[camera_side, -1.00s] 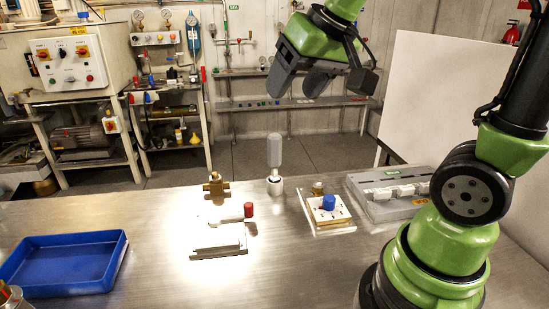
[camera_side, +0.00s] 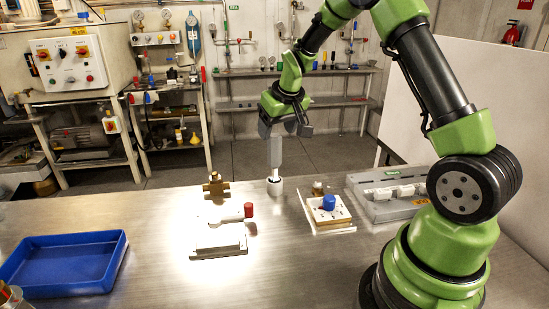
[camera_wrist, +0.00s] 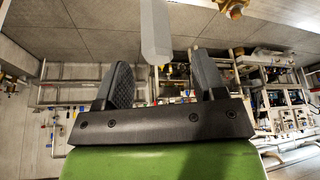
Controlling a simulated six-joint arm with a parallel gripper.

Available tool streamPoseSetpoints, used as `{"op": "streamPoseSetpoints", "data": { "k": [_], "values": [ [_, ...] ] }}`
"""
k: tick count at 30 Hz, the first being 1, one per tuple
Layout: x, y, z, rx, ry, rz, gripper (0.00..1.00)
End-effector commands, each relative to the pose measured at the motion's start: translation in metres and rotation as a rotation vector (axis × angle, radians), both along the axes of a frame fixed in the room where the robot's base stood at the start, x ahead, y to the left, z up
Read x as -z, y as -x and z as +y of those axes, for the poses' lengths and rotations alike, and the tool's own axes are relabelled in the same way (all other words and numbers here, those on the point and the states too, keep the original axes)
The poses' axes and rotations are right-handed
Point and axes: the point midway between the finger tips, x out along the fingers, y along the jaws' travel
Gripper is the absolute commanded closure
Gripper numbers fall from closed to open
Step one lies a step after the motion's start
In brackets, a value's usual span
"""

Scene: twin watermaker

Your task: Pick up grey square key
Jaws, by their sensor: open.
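The grey square key (camera_side: 275,152) stands upright in a round metal holder (camera_side: 275,187) on the steel table in the side view. Its pale shaft shows below the grey grip. My gripper (camera_side: 284,128) is open at the top of the key, and its fingers partly overlap the key's upper end in this view. In the wrist view the grey key (camera_wrist: 155,28) comes down from the top edge, and its end lies between the lines of my two spread fingers (camera_wrist: 163,78). No contact shows there.
A brass fitting (camera_side: 216,186) stands left of the key, with a red-capped part (camera_side: 248,210) and a plate (camera_side: 219,250) in front. A blue-knobbed block (camera_side: 328,211) and a grey case (camera_side: 385,202) are to the right. A blue tray (camera_side: 63,289) lies at the left.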

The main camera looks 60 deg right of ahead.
Motion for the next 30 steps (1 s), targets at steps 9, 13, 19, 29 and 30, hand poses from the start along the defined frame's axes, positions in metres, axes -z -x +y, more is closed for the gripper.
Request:
{"op": "streamPoseSetpoints", "data": {
  "k": [9, 13, 19, 29, 30],
  "values": [
    [0.040, -0.014, -0.009, 0.001, -0.003, 0.001, 0.36],
    [0.042, -0.015, -0.009, 0.001, -0.003, 0.000, 0.36],
    [0.042, -0.015, -0.009, 0.001, -0.003, 0.000, 0.52],
    [0.041, -0.015, -0.009, 0.000, -0.002, -0.001, 0.91],
    [0.041, -0.015, -0.009, 0.000, -0.002, -0.001, 0.91]
  ]
}}
